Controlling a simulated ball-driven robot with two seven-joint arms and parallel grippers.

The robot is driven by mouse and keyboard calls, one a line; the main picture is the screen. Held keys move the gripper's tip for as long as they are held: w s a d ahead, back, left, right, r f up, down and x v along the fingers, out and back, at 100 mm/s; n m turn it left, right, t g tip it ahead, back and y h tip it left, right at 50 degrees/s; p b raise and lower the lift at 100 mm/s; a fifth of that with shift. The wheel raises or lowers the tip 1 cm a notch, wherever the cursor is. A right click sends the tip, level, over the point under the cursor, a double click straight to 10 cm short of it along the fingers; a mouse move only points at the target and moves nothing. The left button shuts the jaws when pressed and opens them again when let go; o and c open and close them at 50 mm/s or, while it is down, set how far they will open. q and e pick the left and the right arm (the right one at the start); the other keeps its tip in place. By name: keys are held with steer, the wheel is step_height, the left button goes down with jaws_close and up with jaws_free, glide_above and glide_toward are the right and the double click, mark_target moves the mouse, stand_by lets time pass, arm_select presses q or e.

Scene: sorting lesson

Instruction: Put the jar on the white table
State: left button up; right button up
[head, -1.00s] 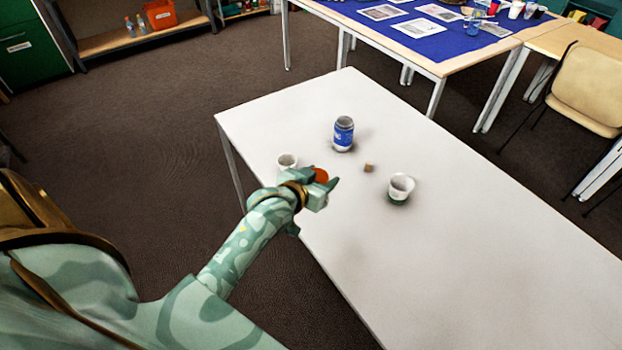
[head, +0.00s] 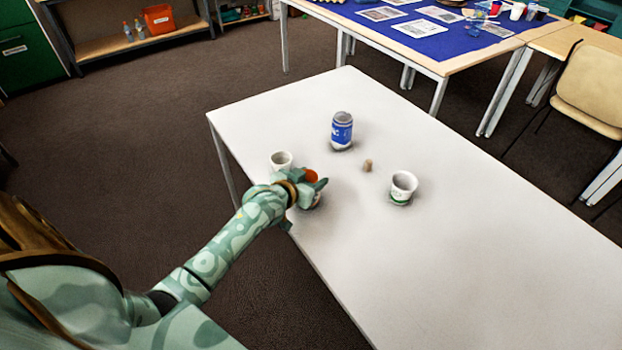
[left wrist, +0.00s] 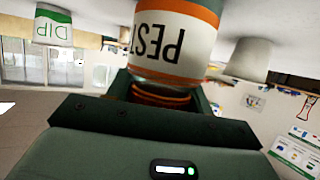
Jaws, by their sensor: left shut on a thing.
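The jar (left wrist: 172,42) has a white label reading "PEST", cut off, with orange bands. My left gripper (head: 314,186) is shut on it. In the head view the jar's orange top (head: 311,176) shows above the fingers, and part of its lower body shows beneath them. The jar is over the near left edge area of the white table (head: 450,250). I cannot tell whether its base touches the tabletop. In the left wrist view the picture is upside down and the gripper fingers (left wrist: 165,100) close around the jar. My right gripper is not in view.
A white cup (head: 281,160) stands just behind the jar. The table's right and front parts are clear.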

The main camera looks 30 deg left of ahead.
arm_select(q)
steer(key=o, duration=0.7)
steer(key=shift+f, duration=0.2)
steer(key=shift+c, duration=0.2)
steer(key=o, duration=0.4)
steer(key=shift+r, duration=0.3)
steer(key=p+v, duration=0.4)
steer(key=v, duration=0.8)
steer(key=shift+f+p, duration=0.1)
steer(key=shift+p, duration=0.25)
